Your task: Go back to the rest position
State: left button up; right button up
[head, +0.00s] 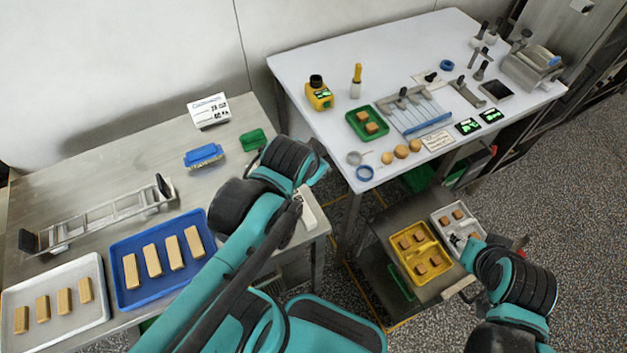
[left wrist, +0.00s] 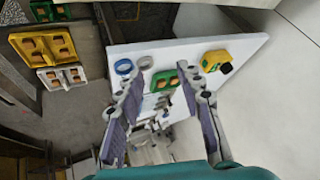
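My left arm reaches up the middle of the head view, with its wrist over the gap between the two tables. Its gripper is mostly hidden behind the wrist there. In the left wrist view my left gripper (left wrist: 161,78) is open, its fingers wide apart with nothing between them. Beyond the fingers lies the white table (left wrist: 245,47) with a green tray (left wrist: 162,82). My right arm comes in at the lower right of the head view. Its gripper (head: 463,241) is small and partly hidden near the white tray (head: 436,219), so its opening is unclear.
The steel table (head: 95,180) at left holds a blue tray (head: 122,293) and a pale tray (head: 70,330) with bars. The white table (head: 310,60) holds tools and a green tray (head: 352,116). A yellow tray (head: 398,268) sits low, beside the white tray.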

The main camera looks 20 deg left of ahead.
pick_arm(q)
jog(key=s+n, duration=0.1)
jog(key=s+d+f+n, duration=0.1)
jog(key=s+f+n+h, duration=0.1)
jog(key=s, duration=0.1)
jog(key=shift+s+d+n, duration=0.1)
jog(key=shift+d+n, duration=0.2)
jog(key=shift+n, duration=0.1)
dwell(1.0)
jog(key=shift+c, duration=0.7)
jog(key=shift+s+f, duration=0.1)
